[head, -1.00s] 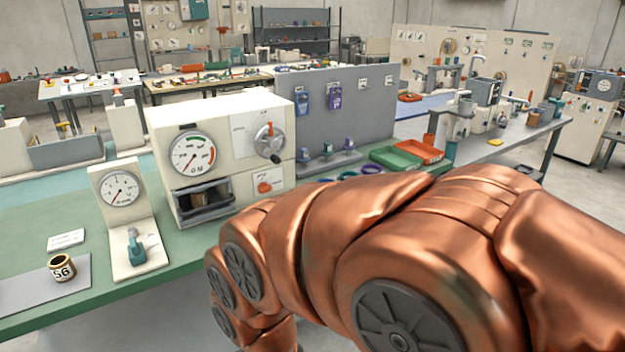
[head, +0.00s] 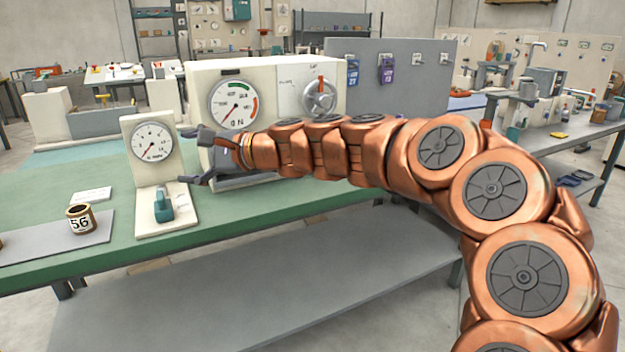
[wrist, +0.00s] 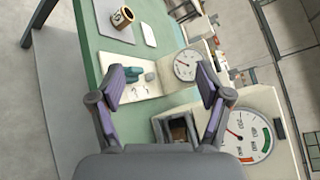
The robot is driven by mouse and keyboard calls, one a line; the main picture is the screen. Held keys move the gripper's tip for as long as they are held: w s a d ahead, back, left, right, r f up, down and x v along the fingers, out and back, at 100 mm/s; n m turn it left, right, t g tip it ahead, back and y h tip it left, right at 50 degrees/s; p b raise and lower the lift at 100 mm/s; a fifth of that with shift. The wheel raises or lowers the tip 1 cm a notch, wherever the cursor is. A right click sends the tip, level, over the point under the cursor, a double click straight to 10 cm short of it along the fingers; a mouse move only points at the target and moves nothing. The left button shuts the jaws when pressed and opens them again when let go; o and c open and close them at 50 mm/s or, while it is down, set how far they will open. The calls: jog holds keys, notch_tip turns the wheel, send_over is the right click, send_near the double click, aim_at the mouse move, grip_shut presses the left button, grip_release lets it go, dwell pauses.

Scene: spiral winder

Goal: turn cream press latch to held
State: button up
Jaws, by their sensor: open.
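The cream press (head: 205,80) is a boxy machine on the green bench, with a large dial gauge (head: 234,104) and a round grey turning piece with a red mark (head: 319,98). My arm covers its lower front; part of it shows in the wrist view (wrist: 285,165). Left of it stands a small cream gauge stand (head: 134,135) with a teal lever (head: 163,207) on its base; the lever also shows in the wrist view (wrist: 133,72). I cannot tell which piece is the latch. My gripper (head: 187,157) is open and empty, between stand and press front, touching nothing I can see.
A cup marked 56 (head: 81,221) stands on a grey mat (head: 40,240) at the bench's left, beside a white card (head: 91,195). A grey panel with blue and purple tags (head: 420,60) stands behind the press. The green bench front (head: 250,222) is clear.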

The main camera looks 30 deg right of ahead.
jog(key=w+d+f+m+t+h+b, duration=0.2)
jog(key=w+d+m, duration=0.15)
jog(key=d, duration=0.35)
jog(key=w+d+f+m+t+h+b, duration=0.25)
jog(key=d+m, duration=0.25)
jog(key=d, duration=0.3)
jog(key=w+d+f+m+t+h+b, duration=0.2)
jog(key=w+d+m, duration=0.2)
jog(key=d, duration=0.3)
jog(key=d+f+m+h+b, duration=0.1)
jog(key=d+f+m+h, duration=0.1)
jog(key=d, duration=0.3)
jog(key=d+f+m+h, duration=0.1)
jog(key=d+f+m, duration=0.2)
jog(key=d, duration=0.2)
jog(key=d+f+m+h+b, duration=0.1)
jog(key=d+f+m+h, duration=0.1)
jog(key=d, duration=0.4)
jog(key=shift+w+f+m+h+b, duration=0.3)
jog(key=shift+w+f+m+h, duration=0.05)
jog(key=shift+f+m, duration=0.45)
jog(key=shift+w+d+f, duration=0.1)
jog(key=shift+d, duration=0.05)
jog(key=shift+w+d, duration=0.2)
jog(key=shift+w, duration=3.55)
